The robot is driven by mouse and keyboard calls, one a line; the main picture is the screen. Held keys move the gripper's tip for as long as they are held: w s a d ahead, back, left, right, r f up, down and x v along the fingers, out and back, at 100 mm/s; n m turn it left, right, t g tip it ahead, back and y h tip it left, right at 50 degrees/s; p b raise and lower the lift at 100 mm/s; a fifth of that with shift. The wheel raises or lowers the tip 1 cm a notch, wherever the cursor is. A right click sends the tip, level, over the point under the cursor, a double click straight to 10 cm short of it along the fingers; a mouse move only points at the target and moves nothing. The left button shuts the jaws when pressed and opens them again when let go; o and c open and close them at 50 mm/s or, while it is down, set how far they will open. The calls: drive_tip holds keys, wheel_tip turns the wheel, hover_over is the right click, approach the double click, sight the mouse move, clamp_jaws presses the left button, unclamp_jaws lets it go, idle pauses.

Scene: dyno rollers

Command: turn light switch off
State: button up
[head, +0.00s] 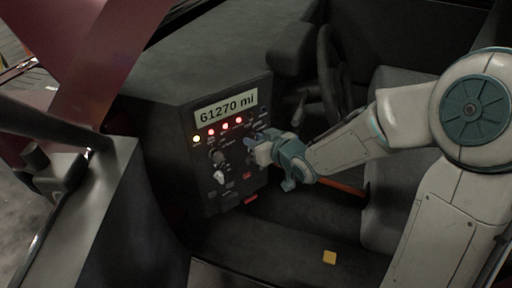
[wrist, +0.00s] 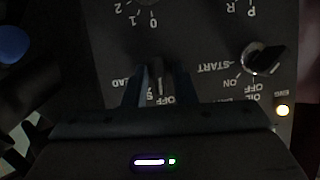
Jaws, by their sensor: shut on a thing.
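A dark dashboard panel (head: 232,192) carries labelled knobs, a display and small lamps. My gripper (head: 250,147) is at the panel's right side, its fingertips against the face. In the wrist view, my two dark fingers (wrist: 158,82) are shut on a small dark rotary switch (wrist: 158,88) between them. Upside-down letters beside this switch include "OFF" and a partly covered word ending in "EAD". It appears to be the light switch. Its exact pointer setting is hard to read, and the fingers hide part of its label.
The display (head: 226,106) reads "61270 mi" above several red lamps. A steering wheel (head: 327,75) and a seat (head: 380,205) are to the right.

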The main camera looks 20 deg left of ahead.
drive_tip(key=shift+n+h+b, duration=0.3)
drive_tip(key=shift+b, duration=0.2)
drive_tip(key=o, duration=0.7)
drive_tip(key=shift+s, duration=0.1)
drive_tip(key=shift+b+v, duration=1.45)
drive_tip(key=shift+v, duration=5.4)
drive_tip(key=shift+f, duration=0.15)
